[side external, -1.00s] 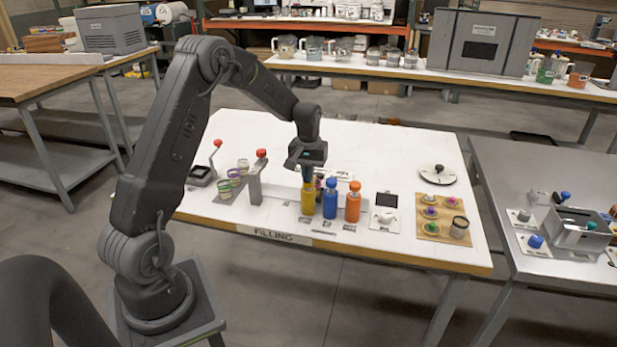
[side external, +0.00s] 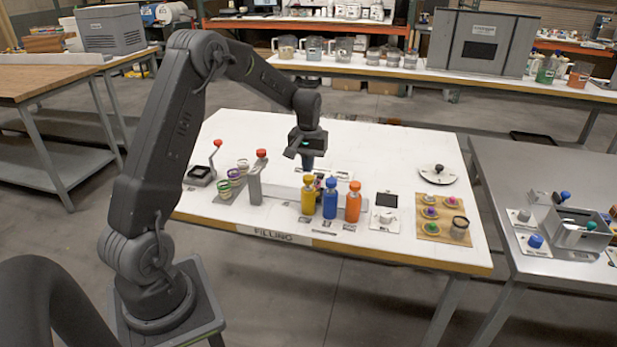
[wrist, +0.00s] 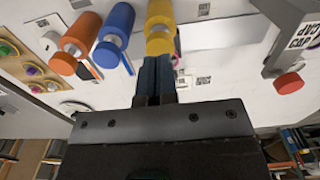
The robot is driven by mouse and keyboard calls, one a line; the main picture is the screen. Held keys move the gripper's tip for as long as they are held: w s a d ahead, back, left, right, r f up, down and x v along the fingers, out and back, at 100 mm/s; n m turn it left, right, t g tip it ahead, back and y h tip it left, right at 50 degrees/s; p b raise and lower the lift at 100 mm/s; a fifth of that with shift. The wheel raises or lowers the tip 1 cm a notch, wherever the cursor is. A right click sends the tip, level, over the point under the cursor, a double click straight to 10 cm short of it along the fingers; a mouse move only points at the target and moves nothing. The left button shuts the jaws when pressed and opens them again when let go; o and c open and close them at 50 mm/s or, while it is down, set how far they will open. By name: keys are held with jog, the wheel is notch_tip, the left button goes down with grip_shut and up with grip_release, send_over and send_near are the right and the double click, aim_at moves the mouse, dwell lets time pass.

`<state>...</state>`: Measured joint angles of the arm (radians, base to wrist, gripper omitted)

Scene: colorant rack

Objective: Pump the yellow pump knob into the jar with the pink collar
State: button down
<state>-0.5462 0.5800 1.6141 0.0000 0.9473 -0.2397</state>
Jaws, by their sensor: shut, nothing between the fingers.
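The yellow pump bottle (side external: 308,200) stands at the left end of a row of three, its yellow knob (side external: 308,180) on top. My gripper (side external: 308,168) is shut and empty, fingers pointing down, close above or behind that knob. In the wrist view, the shut fingertips (wrist: 157,60) overlap the edge of the yellow knob (wrist: 159,46); contact cannot be told. A small pink ring (wrist: 193,61) shows beside the fingers, probably the jar's pink collar. The jar's body is mostly hidden behind the bottles in the side view.
Blue (side external: 330,202) and orange (side external: 353,205) pump bottles stand right of the yellow one. A tan tray (side external: 427,229) holds colored lids at right. The table's back middle is clear.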

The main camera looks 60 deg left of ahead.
aim_at(308, 177)
dwell(0.4)
jog(key=shift+f, duration=1.75)
jog(key=shift+r, duration=1.75)
jog(key=shift+r, duration=0.1)
jog(key=shift+r, duration=1.9)
